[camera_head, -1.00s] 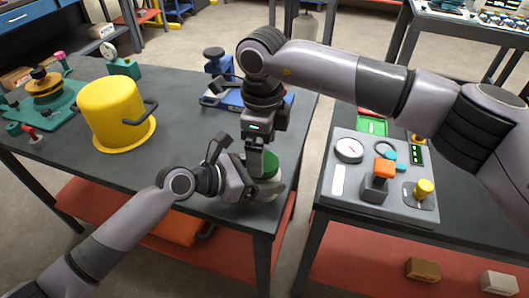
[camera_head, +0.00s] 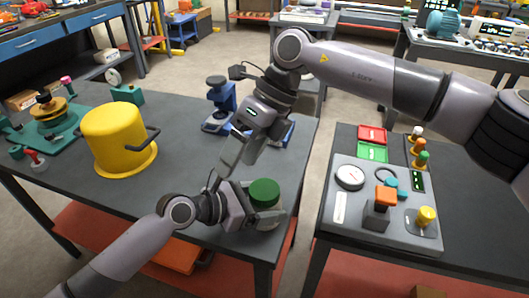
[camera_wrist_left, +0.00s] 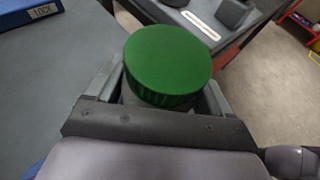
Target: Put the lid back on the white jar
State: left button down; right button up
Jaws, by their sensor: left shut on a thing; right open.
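The white jar (camera_head: 272,217) stands upright near the front right corner of the left table. The green lid (camera_head: 264,191) sits on top of the jar and looks level. In the left wrist view the lid (camera_wrist_left: 168,60) hides most of the jar. My left gripper (camera_head: 254,208) is shut on the jar's side, with one finger on either side below the lid in the left wrist view (camera_wrist_left: 160,96). My right gripper (camera_head: 237,163) is open and empty, above and to the left of the lid, clear of it.
A yellow pot (camera_head: 112,137) stands on the left part of the table (camera_head: 190,133). Blue devices (camera_head: 219,105) stand behind my right gripper. A grey panel (camera_head: 350,215) with a gauge and knobs lies on the right table, across a gap.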

jog(key=w+a+r+m+t+y, duration=0.1)
jog(key=w+a+r+m+y, duration=0.1)
jog(key=a+r+m+y, duration=0.45)
jog(key=w+a+r+m+t+y, duration=0.1)
jog(key=w+a+r+y, duration=0.2)
jog(key=r, duration=0.6)
jog(key=w+d+r+m+t, duration=0.1)
jog(key=w+r+m+t, duration=0.1)
jog(key=w+m+t, duration=0.8)
jog(key=m+g+h, duration=0.8)
jog(key=m+h, duration=0.3)
jog(key=h, duration=0.4)
send_over(265, 188)
jog(key=f, duration=1.8)
jog(key=shift+w+a+f, duration=0.2)
jog(key=shift+w+f, duration=0.15)
jog(key=shift+f, duration=0.05)
jog(key=shift+s+d+g, duration=0.15)
jog(key=shift+s+g, duration=0.3)
jog(key=shift+g, duration=0.05)
jog(key=shift+f, duration=0.15)
jog(key=shift+f, duration=3.9)
